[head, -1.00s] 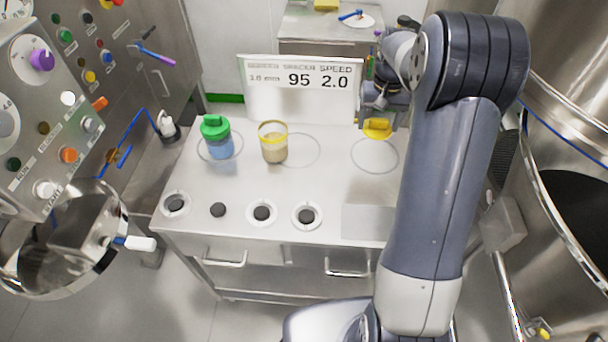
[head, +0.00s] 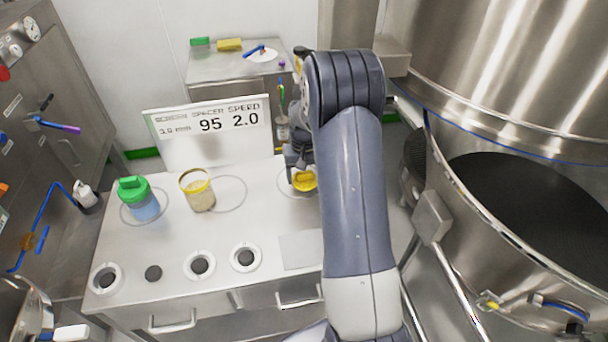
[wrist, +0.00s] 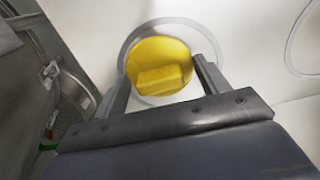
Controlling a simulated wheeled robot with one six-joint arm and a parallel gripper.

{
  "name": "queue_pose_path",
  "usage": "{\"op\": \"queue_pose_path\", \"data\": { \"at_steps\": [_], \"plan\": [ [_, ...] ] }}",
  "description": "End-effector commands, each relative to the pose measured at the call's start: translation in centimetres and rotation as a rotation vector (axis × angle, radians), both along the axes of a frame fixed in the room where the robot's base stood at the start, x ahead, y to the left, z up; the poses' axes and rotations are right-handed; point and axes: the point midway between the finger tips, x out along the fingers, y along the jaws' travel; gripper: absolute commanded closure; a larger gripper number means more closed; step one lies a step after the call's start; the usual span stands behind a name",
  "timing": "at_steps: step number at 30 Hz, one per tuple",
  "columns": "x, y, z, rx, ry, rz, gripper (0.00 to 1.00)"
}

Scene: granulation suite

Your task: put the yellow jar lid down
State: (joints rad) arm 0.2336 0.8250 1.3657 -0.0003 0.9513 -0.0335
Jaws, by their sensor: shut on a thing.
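The yellow jar lid (head: 305,181) is a flat disc with a raised bar grip, seen in the head view at the right end of the white bench top. In the wrist view the lid (wrist: 158,52) shows between my two fingers, inside a grey ring outline (wrist: 128,47).
A green-lidded jar (head: 140,200) with blue contents stands in the left ring. A sign (head: 212,130) stands behind the jars. Several round black-centred fittings line the bench's front. A large steel vessel (head: 500,190) fills the right.

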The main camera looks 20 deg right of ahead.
Motion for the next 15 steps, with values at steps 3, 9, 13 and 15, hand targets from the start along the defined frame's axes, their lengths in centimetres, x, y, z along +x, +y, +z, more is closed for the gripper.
{"op": "queue_pose_path", "data": {
  "at_steps": [3,9,13,15],
  "plan": [
    [-0.04,0.01,-0.97,0.0,0.001,0.0,0.52],
    [-0.01,0.0,-0.98,0.0,-0.001,0.0,0.52],
    [0.0,0.0,-1.25,0.0,-0.001,0.0,0.28],
    [0.0,0.0,-1.19,0.0,-0.001,0.0,0.23]
  ]
}}
